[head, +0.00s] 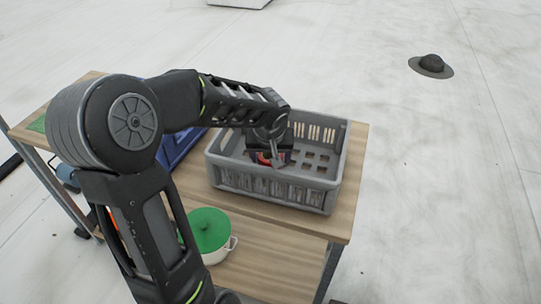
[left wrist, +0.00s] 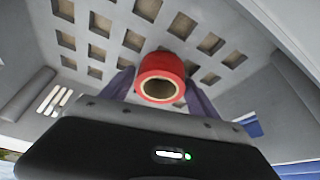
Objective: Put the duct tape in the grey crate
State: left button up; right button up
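The duct tape (left wrist: 160,77) is a red roll with a tan core. In the left wrist view it sits between the two dark fingers of my left gripper (left wrist: 160,85), which close against its sides. In the head view my left gripper (head: 268,157) reaches down inside the grey crate (head: 275,188), and a little of the red roll shows there. The crate's slotted floor (left wrist: 95,50) shows behind the roll. I cannot tell whether the roll touches the floor. My right gripper is not in view.
The crate stands on a wooden table (head: 354,150), near its right edge. A blue crate (head: 181,148) is to its left, partly hidden by my arm. A pot with a green lid (head: 209,230) stands on the lower shelf. The roof beyond has a dark vent (head: 432,64).

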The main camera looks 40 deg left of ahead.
pick_arm(q)
jog(key=shift+o, duration=1)
jog(key=shift+r, duration=0.1)
jog(key=shift+r+p, duration=0.2)
jog(key=shift+p, duration=0.15)
jog(key=v, duration=1.1)
jog(key=shift+r, duration=0.35)
jog(key=shift+s, duration=0.1)
